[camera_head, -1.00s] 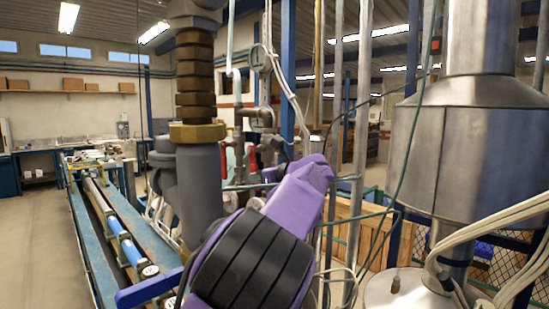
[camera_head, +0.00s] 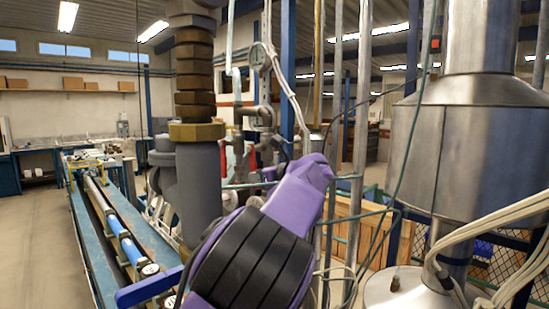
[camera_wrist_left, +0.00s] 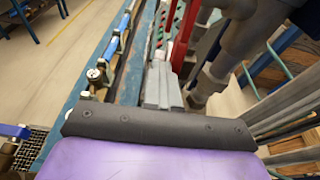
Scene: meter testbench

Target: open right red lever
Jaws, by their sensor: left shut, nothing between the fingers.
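My left gripper (camera_wrist_left: 161,62) shows there as grey fingers close together and empty, with the tips close to the red bar. Contact cannot be made out. In the head view my arm hides most of the gripper. My right gripper is not in view.
A thick grey vertical pipe (camera_head: 198,185) with a brass collar stands left of my arm. A blue bench with rails (camera_head: 92,230) runs along the left. Metal pipes, hanging cables and a large steel vessel (camera_head: 462,155) crowd the right. Open floor (camera_head: 35,235) lies far left.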

